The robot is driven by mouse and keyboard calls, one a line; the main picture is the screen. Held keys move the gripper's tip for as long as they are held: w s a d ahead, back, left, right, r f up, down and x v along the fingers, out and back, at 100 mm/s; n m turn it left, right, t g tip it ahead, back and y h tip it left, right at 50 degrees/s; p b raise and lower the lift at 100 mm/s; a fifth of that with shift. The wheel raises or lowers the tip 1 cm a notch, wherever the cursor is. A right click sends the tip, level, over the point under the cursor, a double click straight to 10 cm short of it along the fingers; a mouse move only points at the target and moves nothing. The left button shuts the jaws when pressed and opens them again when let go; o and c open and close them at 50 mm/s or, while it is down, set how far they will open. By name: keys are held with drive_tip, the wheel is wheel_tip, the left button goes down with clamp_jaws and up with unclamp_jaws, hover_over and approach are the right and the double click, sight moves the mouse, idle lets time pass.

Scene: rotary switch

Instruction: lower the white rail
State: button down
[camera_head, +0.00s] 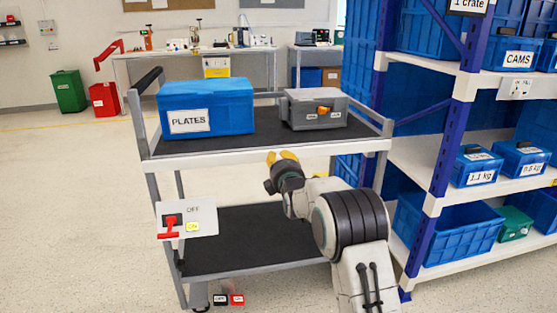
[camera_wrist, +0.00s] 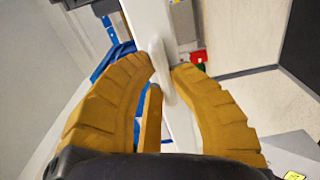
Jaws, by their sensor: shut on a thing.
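The white rail (camera_head: 215,161) runs level along the front edge of the cart's top shelf. It shows in the wrist view (camera_wrist: 182,125) as a long white bar. My gripper (camera_head: 282,155) is at the rail, right of its middle. In the wrist view, my gripper's yellow fingers (camera_wrist: 167,68) are closed on a small white raised part of the rail. The fingers hide part of that piece, and my gripper covers a short stretch of the rail in the head view.
The cart's top shelf carries a blue PLATES crate (camera_head: 206,106) and a grey case (camera_head: 313,108). A switch panel (camera_head: 203,212) with a red handle (camera_head: 171,224) hangs at the cart's left. A blue-posted shelf rack (camera_head: 440,150) stands close on the right. The lower shelf (camera_head: 250,240) is empty.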

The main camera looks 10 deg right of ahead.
drive_tip(key=shift+f, duration=0.35)
drive_tip(key=c, duration=1.1)
unclamp_jaws()
drive_tip(key=shift+r, duration=0.1)
drive_tip(key=shift+s, duration=6)
